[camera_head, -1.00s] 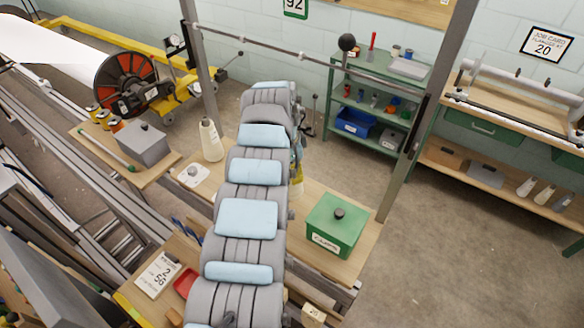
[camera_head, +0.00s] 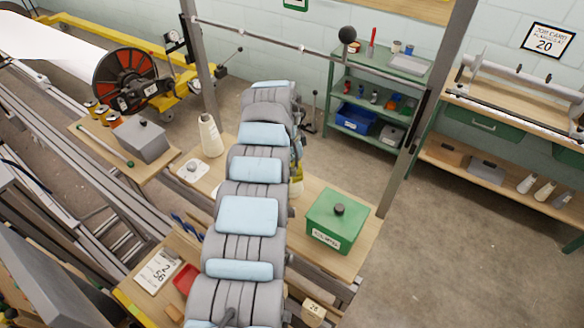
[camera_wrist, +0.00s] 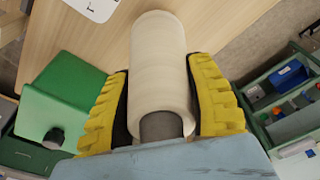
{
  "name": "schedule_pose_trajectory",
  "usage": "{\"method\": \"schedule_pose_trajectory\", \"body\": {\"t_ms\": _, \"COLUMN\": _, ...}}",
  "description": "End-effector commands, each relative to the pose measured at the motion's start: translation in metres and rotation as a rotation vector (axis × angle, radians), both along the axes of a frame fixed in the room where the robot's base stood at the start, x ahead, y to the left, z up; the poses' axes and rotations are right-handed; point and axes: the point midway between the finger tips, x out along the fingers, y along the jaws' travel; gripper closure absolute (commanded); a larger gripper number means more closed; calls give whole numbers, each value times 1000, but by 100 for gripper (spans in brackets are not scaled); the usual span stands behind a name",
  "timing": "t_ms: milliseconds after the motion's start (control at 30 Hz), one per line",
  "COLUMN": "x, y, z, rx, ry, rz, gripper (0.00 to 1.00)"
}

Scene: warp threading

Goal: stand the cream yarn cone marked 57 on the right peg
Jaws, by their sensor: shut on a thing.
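My gripper (camera_wrist: 160,100) is shut on a cream yarn cone (camera_wrist: 160,62) in the wrist view, with one yellow finger on each side of it. The cone's grey end faces the camera and its far end points toward the wooden table. No number is readable on it. In the head view my arm hides most of the gripper, and only a small cream part of the held cone (camera_head: 297,188) shows at the arm's right edge. I cannot see the right peg, or whether the cone touches the table.
Another cream cone (camera_head: 211,138) stands upright on the wooden table (camera_head: 310,192), near a white plate with a grey knob (camera_head: 192,168). A green lidded box (camera_head: 336,222) is right of my arm. A grey metal post (camera_head: 425,110) rises behind it.

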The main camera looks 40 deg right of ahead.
Motion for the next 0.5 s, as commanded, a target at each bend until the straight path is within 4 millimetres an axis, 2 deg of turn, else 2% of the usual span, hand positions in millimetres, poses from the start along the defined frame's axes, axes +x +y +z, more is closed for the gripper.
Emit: {"method": "schedule_pose_trajectory", "body": {"t_ms": 500, "x": 0, "y": 0, "z": -9, "rx": 0, "ry": -1, "rz": 0, "gripper": 85}}
